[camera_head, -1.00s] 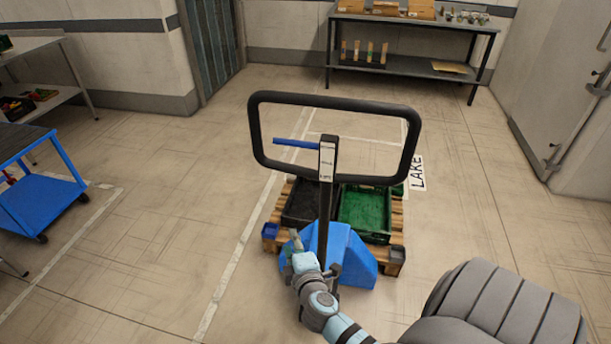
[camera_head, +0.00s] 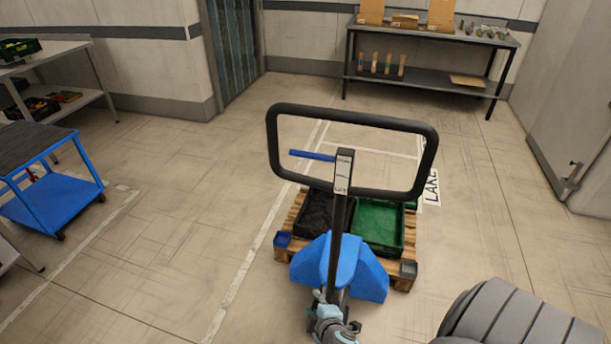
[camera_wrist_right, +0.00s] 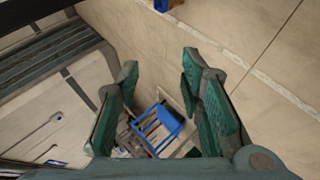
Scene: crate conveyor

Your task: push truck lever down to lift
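The pallet truck stands ahead of me, with a black loop handle (camera_head: 352,115) on a dark upright shaft and a blue body (camera_head: 352,268). The short blue lever (camera_head: 312,155) sticks out to the left from the handle's head, inside the loop, and looks roughly level. My right gripper (camera_head: 322,298) is low beside the foot of the shaft, well below the lever; whether it touches the truck I cannot tell. In the right wrist view its two green-grey fingers (camera_wrist_right: 160,72) are spread with nothing between them. My left gripper is out of view.
A wooden pallet (camera_head: 402,275) carries a black crate (camera_head: 308,232) and a green crate (camera_head: 400,248) behind the truck. A blue cart (camera_head: 58,200) stands at left. A dark table (camera_head: 430,82) stands at the back. Floor between cart and truck is clear.

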